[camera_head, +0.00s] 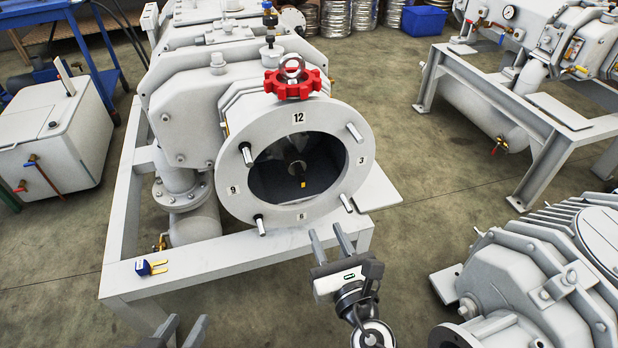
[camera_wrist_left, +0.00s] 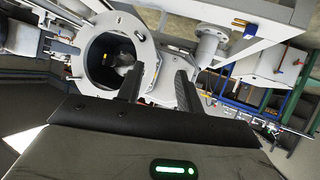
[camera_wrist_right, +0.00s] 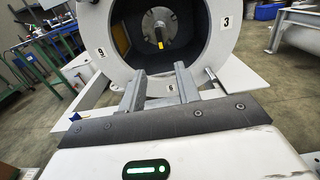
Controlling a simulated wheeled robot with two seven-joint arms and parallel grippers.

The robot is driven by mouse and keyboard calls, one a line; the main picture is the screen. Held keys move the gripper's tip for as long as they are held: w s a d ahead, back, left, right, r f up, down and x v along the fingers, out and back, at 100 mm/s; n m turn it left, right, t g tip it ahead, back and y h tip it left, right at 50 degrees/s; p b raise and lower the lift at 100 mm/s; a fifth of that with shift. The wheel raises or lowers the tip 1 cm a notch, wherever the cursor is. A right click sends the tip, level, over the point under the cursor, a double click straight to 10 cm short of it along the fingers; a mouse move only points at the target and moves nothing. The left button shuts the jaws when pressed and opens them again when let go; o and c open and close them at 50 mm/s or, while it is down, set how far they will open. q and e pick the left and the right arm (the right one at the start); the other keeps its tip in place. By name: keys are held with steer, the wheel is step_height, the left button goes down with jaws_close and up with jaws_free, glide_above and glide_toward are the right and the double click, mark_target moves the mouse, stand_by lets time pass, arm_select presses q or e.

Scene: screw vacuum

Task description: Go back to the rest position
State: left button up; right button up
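My right gripper (camera_head: 331,240) is in front of the vacuum's round flange (camera_head: 230,190), just below it in the head view. Its fingers are apart with nothing between them, as the right wrist view (camera_wrist_right: 159,85) also shows. My left gripper (camera_head: 182,330) is low at the bottom edge of the head view, left of the right one. Its fingers are apart and empty in the left wrist view (camera_wrist_left: 158,85). The flange carries clock numbers and several protruding studs around a dark opening. A red knob with a metal ring (camera_head: 292,82) sits on top of it.
The white frame (camera_head: 210,264) bears the vacuum; a small blue item with yellow prongs (camera_head: 143,268) lies on its front left. Another machine (camera_head: 530,270) stands at the right, and a white box (camera_head: 55,140) at the left. Open floor (camera_head: 430,200) lies between the machines.

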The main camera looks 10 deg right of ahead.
arm_select(q)
steer(key=shift+s, duration=0.1)
